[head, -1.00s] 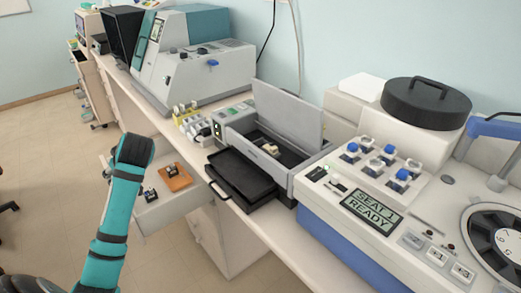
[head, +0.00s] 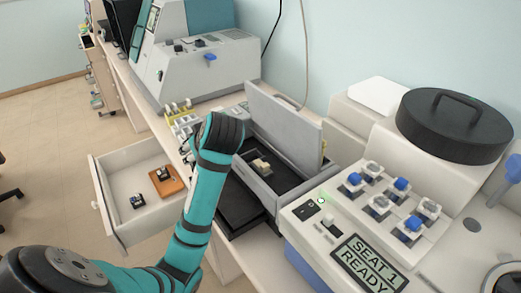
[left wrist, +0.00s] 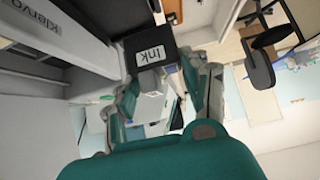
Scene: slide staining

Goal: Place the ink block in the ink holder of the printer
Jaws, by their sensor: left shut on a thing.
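The ink block (left wrist: 150,42) is black with a white "Ink" label and shows in the left wrist view between the fingers of my left gripper (left wrist: 163,78), which is shut on it. In the head view my teal left arm reaches up to the near side of the printer (head: 283,188); its gripper and the block are hidden behind the arm. The printer's grey lid (head: 285,118) is raised. A small beige part (head: 261,165) shows in its dark open interior. I cannot make out the ink holder clearly. My right gripper is not in view.
A black tray (head: 238,208) sticks out at the printer's front. A white stainer (head: 330,215) with several blue and grey knobs stands close on the right. A large grey machine (head: 200,65) stands behind.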

